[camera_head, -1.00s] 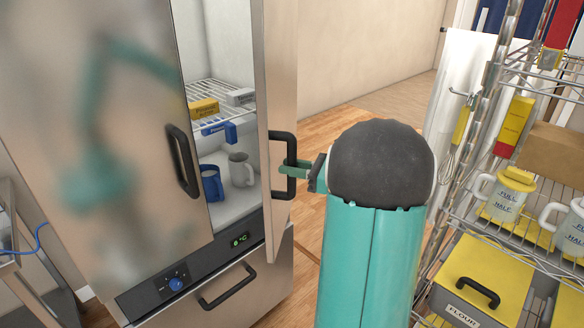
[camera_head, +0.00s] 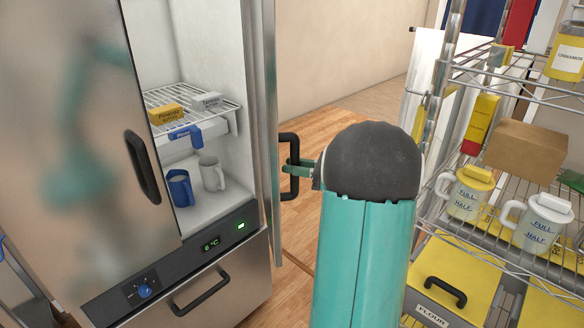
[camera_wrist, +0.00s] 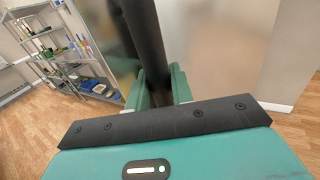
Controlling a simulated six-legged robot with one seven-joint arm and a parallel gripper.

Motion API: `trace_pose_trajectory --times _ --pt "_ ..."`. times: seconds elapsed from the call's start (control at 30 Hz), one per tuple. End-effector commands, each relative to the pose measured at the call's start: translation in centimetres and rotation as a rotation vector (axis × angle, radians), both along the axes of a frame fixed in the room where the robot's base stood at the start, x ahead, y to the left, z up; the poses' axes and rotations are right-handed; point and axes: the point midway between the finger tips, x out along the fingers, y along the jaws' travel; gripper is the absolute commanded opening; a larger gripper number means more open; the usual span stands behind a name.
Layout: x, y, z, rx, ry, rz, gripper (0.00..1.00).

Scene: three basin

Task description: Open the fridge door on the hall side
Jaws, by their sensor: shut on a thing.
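The steel fridge has its right door (camera_head: 268,110) standing open, seen nearly edge-on in the head view. Its black handle (camera_head: 294,166) sticks out on the right of the door. My gripper (camera_head: 290,167) is shut on this handle; the handle bar (camera_wrist: 148,50) also shows between the green fingers in the wrist view. The left door (camera_head: 75,150) is closed, with its own black handle (camera_head: 143,168). Inside the open side are a wire shelf with small boxes (camera_head: 166,115), a blue mug (camera_head: 180,187) and a white mug (camera_head: 212,174).
A wire rack (camera_head: 470,250) with mugs, a brown box (camera_head: 525,147) and a yellow-lidded flour bin (camera_head: 455,275) stands close on the right of my arm. A drawer handle (camera_head: 200,290) sits below the doors. Wooden floor (camera_head: 345,125) lies open behind the door.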

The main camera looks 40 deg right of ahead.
Motion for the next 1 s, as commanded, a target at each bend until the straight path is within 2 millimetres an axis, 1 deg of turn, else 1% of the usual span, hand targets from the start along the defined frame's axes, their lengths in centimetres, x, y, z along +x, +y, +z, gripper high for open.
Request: trace_pose_trajectory --times 0.13,0.57,0.6,0.67,0.7,1.0 --pt "0.08 -0.47 0.11 -0.003 -0.003 -0.006 0.0" --pt "0.02 -0.68 0.16 -0.004 -0.003 -0.006 0.0" --pt "0.01 -0.69 0.17 -0.004 -0.003 -0.005 0.28" --pt "-0.03 -0.7 0.16 -0.003 -0.004 -0.005 0.4" --pt "-0.08 -0.71 0.14 -0.003 -0.003 -0.005 0.42" --pt "-0.25 -0.77 0.27 -0.002 -0.002 -0.003 0.42"
